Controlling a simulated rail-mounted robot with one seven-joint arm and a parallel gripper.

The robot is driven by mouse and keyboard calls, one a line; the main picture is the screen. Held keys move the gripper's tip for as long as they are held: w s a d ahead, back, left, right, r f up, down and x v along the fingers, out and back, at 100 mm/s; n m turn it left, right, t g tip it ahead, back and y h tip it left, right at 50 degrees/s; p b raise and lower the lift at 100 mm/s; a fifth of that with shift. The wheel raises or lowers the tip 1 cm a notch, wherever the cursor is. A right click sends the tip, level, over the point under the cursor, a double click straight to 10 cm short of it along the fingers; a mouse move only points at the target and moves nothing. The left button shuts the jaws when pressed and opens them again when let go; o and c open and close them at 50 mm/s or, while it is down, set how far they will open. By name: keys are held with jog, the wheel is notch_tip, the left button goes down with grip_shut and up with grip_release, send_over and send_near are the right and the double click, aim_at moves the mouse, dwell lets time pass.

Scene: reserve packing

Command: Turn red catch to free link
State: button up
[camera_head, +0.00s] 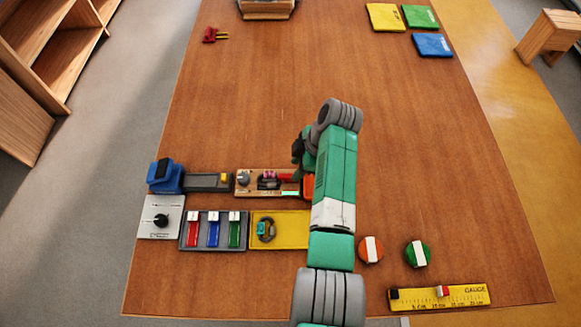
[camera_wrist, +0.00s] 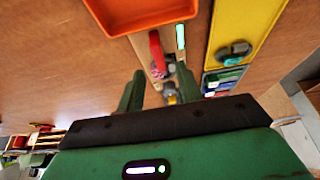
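The red catch (camera_head: 286,177) is a small red bar on a narrow wooden board (camera_head: 240,190). In the wrist view the red catch (camera_wrist: 156,45) points away from me along the board, beside a lit green strip (camera_wrist: 180,37). A small pinkish and dark part (camera_head: 268,181), perhaps the link, sits at the catch's left end in the head view. My gripper (camera_wrist: 160,75) is open, its two green fingers apart on either side of the board's near parts. Nothing shows held. In the head view my arm hides part of the gripper and the board's right end.
An orange tray (camera_head: 308,187) lies right of the board, partly behind my arm. A yellow tray (camera_head: 290,230) with a grey ring and a rack of coloured sliders (camera_head: 213,244) lie in front. A blue block (camera_head: 165,177) stands left. The table's middle is clear.

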aim_at(289, 175)
jog(key=x, duration=0.4)
jog(key=shift+a+f, duration=0.1)
jog(key=shift+f, duration=0.2)
jog(key=shift+c, duration=0.2)
grip_shut()
